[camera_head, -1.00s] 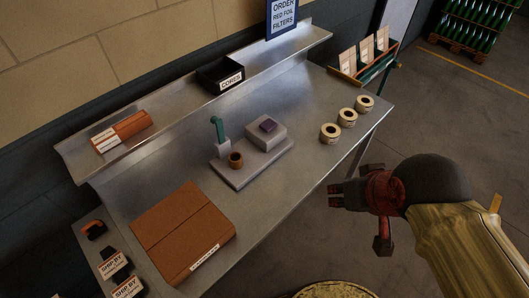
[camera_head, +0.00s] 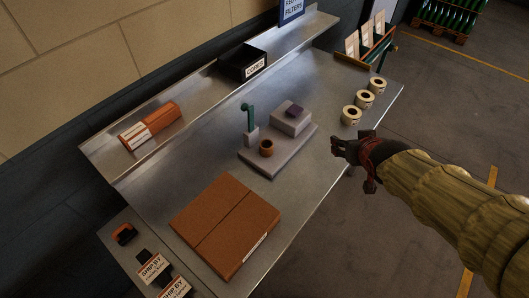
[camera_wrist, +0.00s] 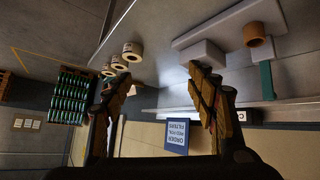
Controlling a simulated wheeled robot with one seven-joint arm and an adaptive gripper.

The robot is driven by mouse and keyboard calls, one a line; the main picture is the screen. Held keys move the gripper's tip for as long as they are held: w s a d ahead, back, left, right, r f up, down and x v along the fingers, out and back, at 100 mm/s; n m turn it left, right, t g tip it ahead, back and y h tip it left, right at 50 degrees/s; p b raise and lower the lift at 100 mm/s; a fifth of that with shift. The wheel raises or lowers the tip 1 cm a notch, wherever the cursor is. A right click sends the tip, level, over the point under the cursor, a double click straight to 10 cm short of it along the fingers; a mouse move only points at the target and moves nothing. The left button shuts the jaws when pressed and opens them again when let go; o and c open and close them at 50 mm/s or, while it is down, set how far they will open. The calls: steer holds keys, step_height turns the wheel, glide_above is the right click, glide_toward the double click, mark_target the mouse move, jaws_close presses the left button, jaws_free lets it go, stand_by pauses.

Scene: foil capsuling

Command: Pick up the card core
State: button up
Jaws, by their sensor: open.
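A short brown card core (camera_head: 266,148) stands on the grey fixture base (camera_head: 262,170) in the middle of the steel bench. It also shows at the upper right of the wrist view (camera_wrist: 255,34). A green upright post (camera_head: 248,117) rises beside it, and a raised grey block with a small purple piece (camera_head: 294,111) on top sits to its right. My gripper (camera_head: 337,147) is open and empty, right of the fixture near the bench's front edge. In the wrist view its two fingers (camera_wrist: 158,95) are spread apart, with the core off to the right of them.
Three pale rolls (camera_head: 364,97) stand at the bench's right end. A black bin labelled CORES (camera_head: 242,61) and orange-and-white stacks (camera_head: 150,125) sit on the back shelf. A brown carton (camera_head: 225,226) lies at the left front. A rack with pouches (camera_head: 365,47) stands beyond.

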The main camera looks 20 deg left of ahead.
steer(key=w+a+f+n+y+b, duration=0.1)
steer(key=w+a+f+n+y, duration=0.25)
steer(key=a+f, duration=0.65)
steer(key=n+y+b, duration=0.1)
steer(key=y, duration=0.2)
glide_toward(270, 148)
steer(key=shift+g, duration=0.3)
steer(key=x, duration=0.5)
steer(key=shift+w+a+f, duration=0.15)
steer(key=shift+w+a, duration=0.05)
steer(key=shift+a, duration=0.15)
steer(key=b+x, duration=0.2)
steer(key=x, duration=0.4)
steer(key=shift+w+d, duration=0.1)
steer(key=shift+w+a+f+b, duration=0.15)
steer(key=shift+w+a+b, duration=0.15)
steer(key=shift+w+b, duration=0.05)
steer(key=c, duration=0.3)
steer(key=c, duration=0.7)
